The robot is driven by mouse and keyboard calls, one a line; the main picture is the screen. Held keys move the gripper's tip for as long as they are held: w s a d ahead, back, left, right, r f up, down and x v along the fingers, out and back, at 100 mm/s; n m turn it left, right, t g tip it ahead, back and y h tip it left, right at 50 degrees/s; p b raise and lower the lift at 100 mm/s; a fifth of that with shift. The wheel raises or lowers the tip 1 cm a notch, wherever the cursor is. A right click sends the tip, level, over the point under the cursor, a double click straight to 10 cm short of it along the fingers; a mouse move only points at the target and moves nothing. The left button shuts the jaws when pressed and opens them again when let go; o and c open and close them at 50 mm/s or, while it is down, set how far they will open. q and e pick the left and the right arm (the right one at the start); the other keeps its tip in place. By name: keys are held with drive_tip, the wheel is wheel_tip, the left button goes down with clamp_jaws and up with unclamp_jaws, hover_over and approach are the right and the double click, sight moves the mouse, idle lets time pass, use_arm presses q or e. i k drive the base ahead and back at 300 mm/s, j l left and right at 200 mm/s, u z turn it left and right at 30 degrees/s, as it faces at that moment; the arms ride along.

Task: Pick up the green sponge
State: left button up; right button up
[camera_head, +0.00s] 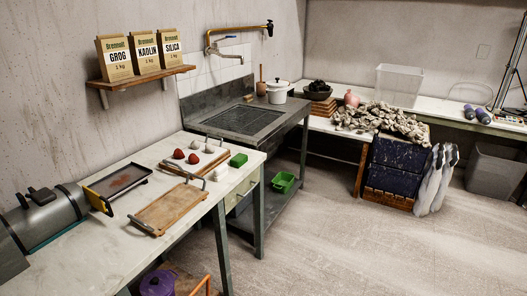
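A small bright green block, which looks like the green sponge (238,160), lies on the white worktop (115,230) near its right front corner. It is just right of a pale board (197,162) holding red and whitish round lumps. Nothing covers it from above in this view. Neither of my grippers shows in the head view, so I cannot see where they are relative to the sponge.
A wooden tray with raised handles (168,208) and a dark tray (117,182) lie left of the sponge. A grey cylindrical machine (45,218) stands at far left. A grey sink unit (290,118) stands behind. Floor at right (380,245) is clear.

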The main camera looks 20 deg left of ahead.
sight(238, 160)
drive_tip(key=i+l+u, duration=0.15)
drive_tip(key=i, duration=0.5)
drive_tip(key=i+l+u, duration=0.15)
drive_tip(key=i, duration=0.5)
drive_tip(key=i+l+u, duration=0.1)
drive_tip(key=i+u, duration=0.3)
drive_tip(key=i+l+u, duration=0.25)
drive_tip(key=u, duration=0.2)
drive_tip(key=i+l+u, duration=0.6)
drive_tip(key=l+u, duration=0.2)
